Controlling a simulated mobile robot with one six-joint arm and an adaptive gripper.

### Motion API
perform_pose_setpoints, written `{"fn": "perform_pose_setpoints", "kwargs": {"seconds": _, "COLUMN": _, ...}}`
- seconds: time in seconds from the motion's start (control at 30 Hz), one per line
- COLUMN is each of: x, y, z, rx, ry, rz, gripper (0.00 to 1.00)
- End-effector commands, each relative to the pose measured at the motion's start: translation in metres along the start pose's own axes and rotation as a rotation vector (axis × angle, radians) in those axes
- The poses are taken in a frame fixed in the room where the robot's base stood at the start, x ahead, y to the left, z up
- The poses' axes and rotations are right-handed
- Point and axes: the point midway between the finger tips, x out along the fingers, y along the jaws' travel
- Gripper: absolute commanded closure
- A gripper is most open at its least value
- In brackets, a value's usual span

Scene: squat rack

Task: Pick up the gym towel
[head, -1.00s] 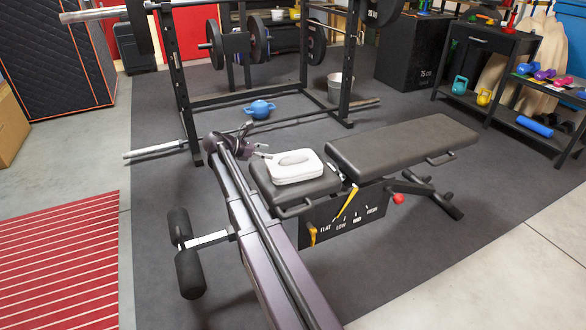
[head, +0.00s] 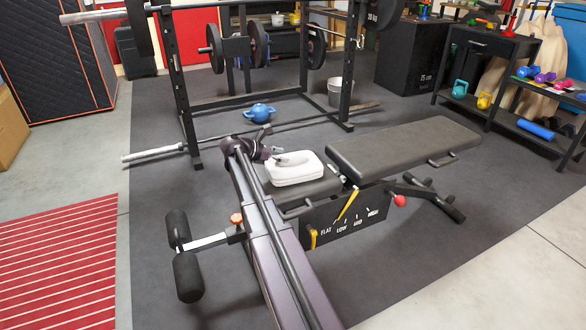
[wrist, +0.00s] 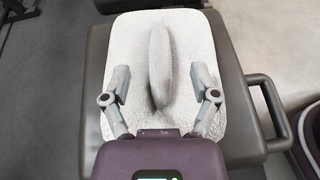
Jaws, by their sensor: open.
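The gym towel (head: 298,174) is a white, thick folded pad lying on the seat end of the black bench (head: 405,143). In the wrist view the towel (wrist: 190,38) shows a narrow raised fold standing up along its middle. My gripper (head: 285,157) is over the towel at its left side in the head view. In the wrist view my gripper (wrist: 161,82) is open, with one finger on each side of the raised fold and clear gaps to it. Whether the fingertips touch the towel's flat part I cannot tell.
A squat rack (head: 180,95) with a barbell stands behind the bench. A blue kettle-like object (head: 259,111) and a grey bucket (head: 340,90) are on the floor there. A padded leg roller (head: 188,277) is at the left. Shelves with weights (head: 500,95) are at the right.

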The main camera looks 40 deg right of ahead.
Motion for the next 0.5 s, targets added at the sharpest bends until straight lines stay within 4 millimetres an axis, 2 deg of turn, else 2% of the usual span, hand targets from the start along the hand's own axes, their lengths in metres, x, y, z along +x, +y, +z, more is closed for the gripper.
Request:
{"fn": "perform_pose_setpoints", "kwargs": {"seconds": 0.3, "x": 0.037, "y": 0.001, "z": 0.000, "rx": 0.000, "ry": 0.000, "rz": -0.002, "gripper": 0.23}}
{"fn": "perform_pose_setpoints", "kwargs": {"seconds": 0.5, "x": 0.046, "y": 0.001, "z": 0.001, "rx": -0.001, "ry": 0.000, "rz": -0.001, "gripper": 0.23}}
